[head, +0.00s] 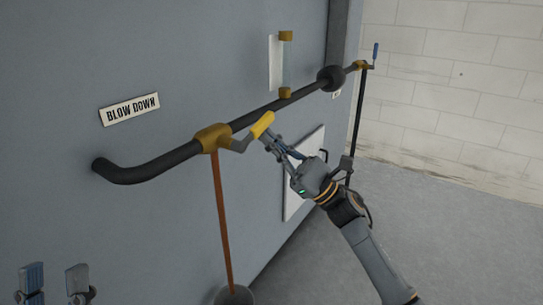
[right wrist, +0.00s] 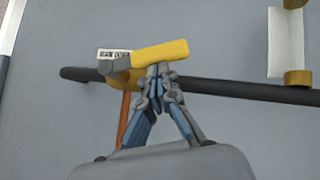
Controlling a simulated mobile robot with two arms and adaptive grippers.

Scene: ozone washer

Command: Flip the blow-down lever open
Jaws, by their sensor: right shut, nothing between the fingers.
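The blow-down lever (head: 262,124) has a yellow grip on a grey arm. It joins a brass valve (head: 212,138) on the black pipe, to the right of the "BLOW DOWN" label (head: 130,109). The grip points up and right, away from the valve. In the right wrist view the yellow grip (right wrist: 160,53) lies across the picture just above my fingertips. My right gripper (head: 270,139) is shut and empty, its tips at the grip's lower side; I cannot tell whether they touch. My left gripper (head: 55,278) is open and empty at the lower left, with its fingers apart.
The black pipe (head: 150,169) runs along the grey washer wall. An orange stream or rod (head: 222,225) goes from the valve down to a dark round drain (head: 234,295). A sight glass (head: 286,65) and a blue-handled valve (head: 375,53) are further right. The floor at right is clear.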

